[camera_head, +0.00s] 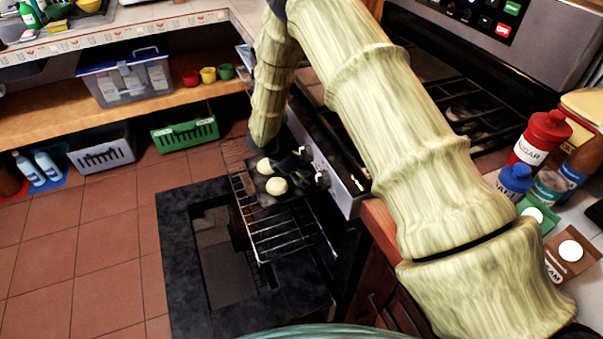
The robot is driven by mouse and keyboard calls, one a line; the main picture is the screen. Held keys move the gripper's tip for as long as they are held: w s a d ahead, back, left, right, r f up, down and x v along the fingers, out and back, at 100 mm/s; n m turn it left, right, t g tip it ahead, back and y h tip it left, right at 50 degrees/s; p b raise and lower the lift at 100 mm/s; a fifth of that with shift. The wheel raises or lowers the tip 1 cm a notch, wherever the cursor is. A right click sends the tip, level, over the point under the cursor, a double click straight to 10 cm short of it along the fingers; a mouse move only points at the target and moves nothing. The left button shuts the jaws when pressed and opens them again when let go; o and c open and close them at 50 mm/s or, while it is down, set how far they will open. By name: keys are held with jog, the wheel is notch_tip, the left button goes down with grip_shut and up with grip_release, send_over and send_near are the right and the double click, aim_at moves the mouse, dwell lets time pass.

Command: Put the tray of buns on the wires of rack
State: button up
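The dark tray (267,202) with round pale buns (276,186) shows over the far part of the wire rack (275,240). Two buns are visible, and others may be hidden. The rack extends out of the oven above its open door, and its near wires are bare. My gripper (302,172) is dark and small in the picture. It is at the tray's right side, close to the buns. Its fingers blend with the dark tray and oven, so I cannot see whether they grip the tray. I cannot tell whether the tray touches the wires.
The lowered oven door (185,270) lies below the rack, with open tiled floor (100,240) to its left. The stove (455,110) is on the right. A red sugar bottle (541,140) and other containers stand on the right counter. Bins and cups fill the shelves at the left back.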

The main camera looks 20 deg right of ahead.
aim_at(269, 185)
jog(key=o, duration=1.6)
jog(key=shift+f, duration=0.1)
jog(key=shift+a+r, duration=0.25)
jog(key=shift+r, duration=0.2)
jog(key=shift+v, duration=1.25)
jog(key=a, duration=0.6)
jog(key=a+b, duration=0.1)
jog(key=a, duration=0.4)
jog(key=shift+s+a+f, duration=0.1)
jog(key=shift+s+a, duration=0.15)
jog(key=shift+a, duration=0.15)
